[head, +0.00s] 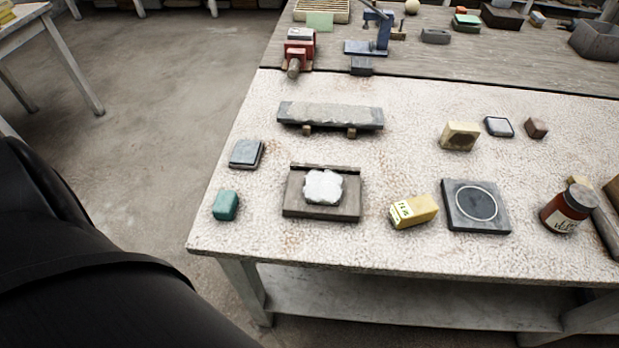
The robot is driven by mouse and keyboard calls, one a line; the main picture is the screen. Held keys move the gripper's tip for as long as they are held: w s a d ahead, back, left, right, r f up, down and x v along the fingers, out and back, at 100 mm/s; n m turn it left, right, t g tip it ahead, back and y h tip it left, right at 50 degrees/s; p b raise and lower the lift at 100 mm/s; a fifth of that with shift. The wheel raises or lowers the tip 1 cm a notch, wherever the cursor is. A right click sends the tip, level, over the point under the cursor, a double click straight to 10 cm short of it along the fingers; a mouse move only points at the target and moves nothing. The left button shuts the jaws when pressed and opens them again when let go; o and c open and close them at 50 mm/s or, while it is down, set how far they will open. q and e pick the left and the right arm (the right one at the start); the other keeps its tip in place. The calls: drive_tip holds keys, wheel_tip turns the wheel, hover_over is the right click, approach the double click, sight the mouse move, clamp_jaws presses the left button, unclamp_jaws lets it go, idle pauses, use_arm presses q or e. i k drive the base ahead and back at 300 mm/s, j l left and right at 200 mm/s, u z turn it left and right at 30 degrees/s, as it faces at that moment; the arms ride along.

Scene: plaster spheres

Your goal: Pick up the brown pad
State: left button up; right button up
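A small brown block (537,128), the only clearly brown pad-like thing I see, lies at the right of the white speckled table (300,245), towards its back. It stands apart, just right of a dark-rimmed grey pad (499,127). Nothing covers it. Neither of my grippers is in view, and nothing touches the brown block.
A beige block (460,136), a grey slab on supports (330,115), a tray with a white lump (323,187), a yellow block (413,211), a dark square plate (476,205) and a brown jar (567,208) share the table. Bare surface lies between them.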

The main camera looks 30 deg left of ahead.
sight(536, 126)
drive_tip(key=i+u, duration=0.2)
drive_tip(key=u, duration=0.25)
drive_tip(key=i+l+u, duration=0.15)
drive_tip(key=u, duration=0.25)
